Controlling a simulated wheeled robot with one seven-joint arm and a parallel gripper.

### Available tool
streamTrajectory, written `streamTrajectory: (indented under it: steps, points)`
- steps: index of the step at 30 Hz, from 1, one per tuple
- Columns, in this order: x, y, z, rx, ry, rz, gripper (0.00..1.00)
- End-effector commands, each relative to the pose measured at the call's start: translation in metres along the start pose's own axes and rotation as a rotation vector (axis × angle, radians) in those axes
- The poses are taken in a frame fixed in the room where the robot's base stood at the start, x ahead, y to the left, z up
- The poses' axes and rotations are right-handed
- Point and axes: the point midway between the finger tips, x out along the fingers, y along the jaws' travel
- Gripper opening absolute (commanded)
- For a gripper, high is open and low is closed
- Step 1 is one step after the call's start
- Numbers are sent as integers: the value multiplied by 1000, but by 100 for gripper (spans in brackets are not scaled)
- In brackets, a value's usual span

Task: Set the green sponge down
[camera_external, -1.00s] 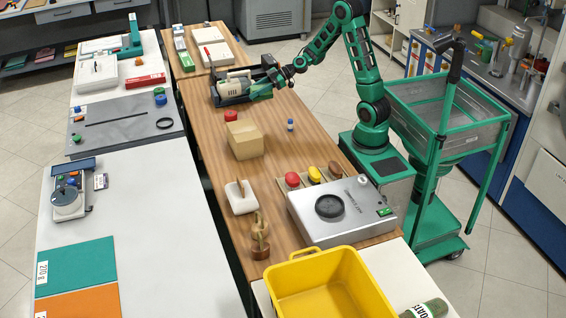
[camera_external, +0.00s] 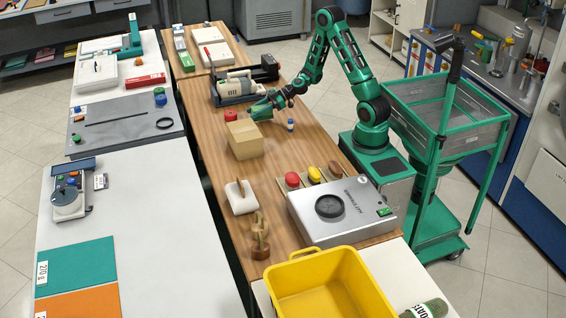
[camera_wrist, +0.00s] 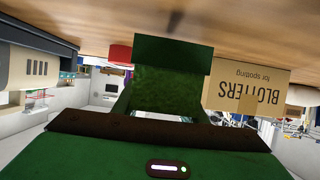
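The green sponge (camera_wrist: 165,92) is in my gripper (camera_wrist: 168,108), seen between the fingers in the wrist view, which shows the scene upside down. My gripper is shut on it. In the external view the gripper (camera_external: 272,101) is low over the wooden counter (camera_external: 285,150), and the sponge (camera_external: 261,112) shows as a small green patch at its tip. The sponge appears close above the wood; I cannot tell whether it touches.
A cardboard blotters box (camera_external: 245,140) stands just in front of the gripper; it also shows in the wrist view (camera_wrist: 245,88). A red object (camera_external: 231,116) is left of the sponge, a small blue-capped bottle (camera_external: 291,126) right, and a grey machine (camera_external: 236,86) behind.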

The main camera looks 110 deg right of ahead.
Motion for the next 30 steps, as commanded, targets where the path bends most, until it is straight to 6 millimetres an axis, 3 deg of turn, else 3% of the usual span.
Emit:
streamTrajectory:
  steps: [6,17,21,23,30]
  points:
    - [9,0,23,3,-1,0,34]
    - [10,0,25,1,-1,0,34]
    - [10,0,25,0,-1,0,69]
    - [10,0,25,0,-1,0,82]
    - [10,0,25,1,-1,0,82]
